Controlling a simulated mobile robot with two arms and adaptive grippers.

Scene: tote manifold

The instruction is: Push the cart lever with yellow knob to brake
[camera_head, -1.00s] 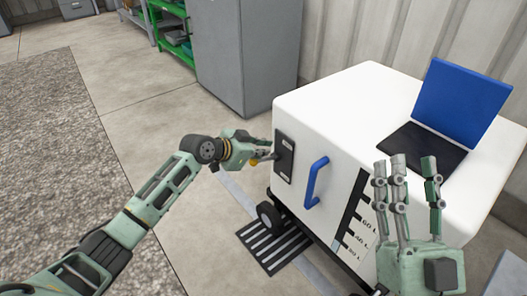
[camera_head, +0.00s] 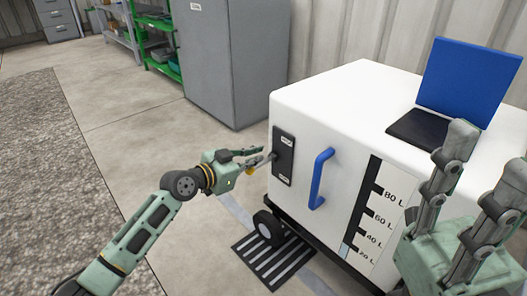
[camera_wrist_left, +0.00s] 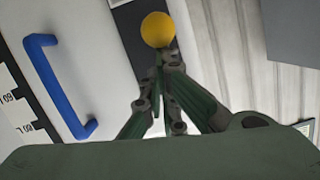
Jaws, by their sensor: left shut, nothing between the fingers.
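The white cart (camera_head: 330,105) stands on the right with a dark lever panel (camera_head: 283,160) on its near-left face. The yellow knob (camera_head: 250,170) shows small by my left gripper's fingers, just left of the panel. In the left wrist view the yellow knob (camera_wrist_left: 158,29) is large and lies just beyond the fingertips. My left gripper (camera_head: 258,156) is shut and empty, pointing at the panel; in the wrist view its fingers (camera_wrist_left: 162,62) meet below the knob. I cannot tell whether they touch it. The lever's shaft is mostly hidden. My right gripper (camera_head: 489,160) is open and empty at the right edge.
A blue handle (camera_head: 320,178) sticks out right of the panel. A blue-lidded laptop (camera_head: 467,80) sits on the cart top. A black wheel (camera_head: 268,228) and a striped floor grate (camera_head: 272,258) are below. A grey cabinet (camera_head: 235,60) stands behind; floor left is clear.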

